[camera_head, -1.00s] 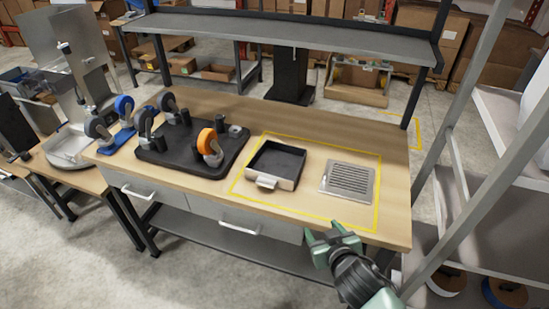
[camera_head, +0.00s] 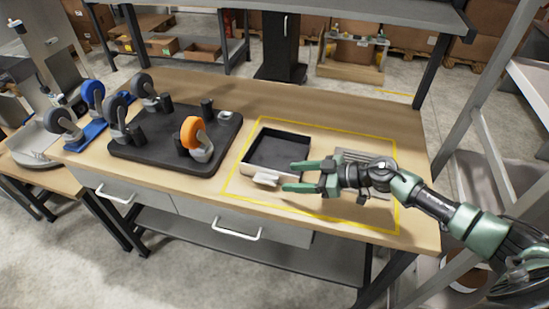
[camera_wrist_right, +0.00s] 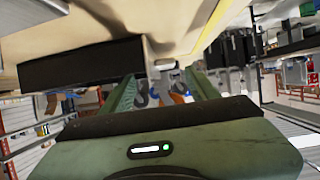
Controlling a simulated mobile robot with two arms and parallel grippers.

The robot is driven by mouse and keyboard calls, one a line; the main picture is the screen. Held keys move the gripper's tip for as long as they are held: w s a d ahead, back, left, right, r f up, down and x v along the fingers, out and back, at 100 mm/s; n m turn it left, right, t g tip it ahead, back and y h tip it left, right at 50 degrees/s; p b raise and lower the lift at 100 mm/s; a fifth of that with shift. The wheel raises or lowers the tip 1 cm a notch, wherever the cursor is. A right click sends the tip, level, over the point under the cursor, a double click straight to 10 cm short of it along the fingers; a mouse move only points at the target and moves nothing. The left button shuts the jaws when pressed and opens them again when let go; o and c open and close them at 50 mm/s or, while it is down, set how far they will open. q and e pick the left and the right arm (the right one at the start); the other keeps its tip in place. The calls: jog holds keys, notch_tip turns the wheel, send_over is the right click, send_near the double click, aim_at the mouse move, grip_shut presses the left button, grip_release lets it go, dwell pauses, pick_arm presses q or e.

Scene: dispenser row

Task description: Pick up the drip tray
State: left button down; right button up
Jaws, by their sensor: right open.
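The drip tray (camera_head: 277,150) is a square, open black tray with a light grey front and a small handle (camera_head: 265,180). It lies on the wooden bench inside a yellow outline. My right gripper (camera_head: 300,177) is open, its two green fingers pointing left just to the right of the handle. They look apart from the handle in the head view, though the depth is hard to judge. The right wrist view shows the open fingers (camera_wrist_right: 163,90) with a small pale piece between and beyond them, perhaps the handle. My left gripper is not in view.
A slatted metal grille (camera_head: 352,158) lies right of the tray, partly hidden by my right arm. A black mat (camera_head: 160,150) with an orange-wheeled caster (camera_head: 193,134) and other casters is to the left. A shelf (camera_head: 290,14) spans the back; a metal rack stands right.

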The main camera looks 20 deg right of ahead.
aim_at(263, 175)
jog(key=a, duration=0.1)
jog(key=w+a+p, duration=0.1)
jog(key=shift+w+a+f, duration=0.1)
jog(key=shift+w+a, duration=0.05)
jog(key=shift+a, duration=0.25)
jog(key=x, duration=0.3)
jog(key=shift+w+a+p, duration=0.3)
jog(key=shift+p, duration=0.1)
jog(key=shift+w+a+f, duration=0.15)
jog(key=shift+a, duration=0.1)
jog(key=shift+d, duration=0.1)
grip_shut()
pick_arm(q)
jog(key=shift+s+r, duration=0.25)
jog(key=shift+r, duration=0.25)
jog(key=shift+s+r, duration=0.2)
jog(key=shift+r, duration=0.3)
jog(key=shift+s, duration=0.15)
